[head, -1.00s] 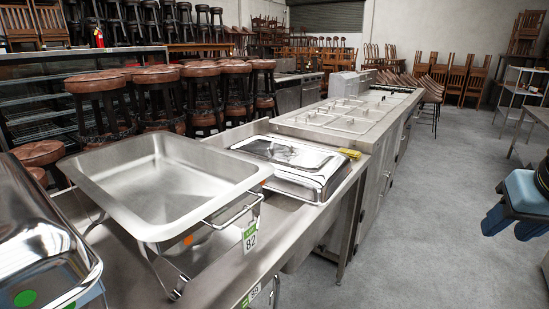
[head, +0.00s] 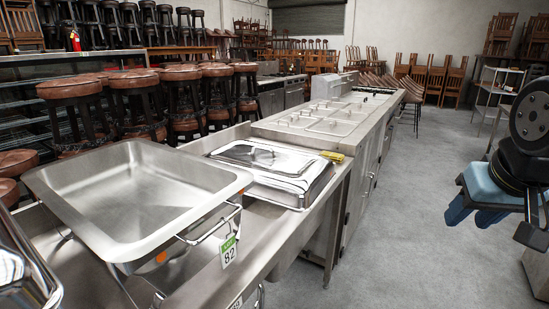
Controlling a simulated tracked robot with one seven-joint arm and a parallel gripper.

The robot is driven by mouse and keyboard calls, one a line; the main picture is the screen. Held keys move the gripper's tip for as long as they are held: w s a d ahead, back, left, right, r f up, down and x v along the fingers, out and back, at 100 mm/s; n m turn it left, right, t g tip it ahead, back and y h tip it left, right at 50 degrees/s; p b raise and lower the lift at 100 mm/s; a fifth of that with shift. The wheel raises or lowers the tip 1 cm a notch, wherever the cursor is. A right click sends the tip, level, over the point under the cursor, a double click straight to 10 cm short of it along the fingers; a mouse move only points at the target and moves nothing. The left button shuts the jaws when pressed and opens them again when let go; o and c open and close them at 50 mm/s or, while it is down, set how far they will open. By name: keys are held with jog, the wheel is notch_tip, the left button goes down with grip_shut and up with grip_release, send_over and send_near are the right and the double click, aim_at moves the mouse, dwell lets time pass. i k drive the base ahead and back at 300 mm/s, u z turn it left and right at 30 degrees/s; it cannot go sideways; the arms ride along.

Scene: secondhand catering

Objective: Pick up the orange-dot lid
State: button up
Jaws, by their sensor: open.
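A shiny rectangular steel lid (head: 292,187) with a handle on top lies on the steel bench behind the open pan. I see no orange dot on the side of it that shows. An orange dot (head: 161,258) shows below the rim of the open steel chafing pan (head: 140,185), at its front. A second domed steel lid (head: 30,285) is cut off at the lower left; its dot is not clear. My gripper (head: 472,217), with blue fingers, is at the right, open and empty. In the picture it is over the floor, well apart from both lids.
The steel bench (head: 265,245) carries the pan and lids. A yellow item (head: 332,156) lies behind the far lid. A green-and-white tag marked 82 (head: 228,251) hangs at the pan. A steel counter (head: 325,125) adjoins the bench. Grey floor (head: 415,220) is clear on the right.

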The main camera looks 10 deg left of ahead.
aim_at(293, 180)
jog(key=i, duration=0.85)
jog(key=u, duration=0.05)
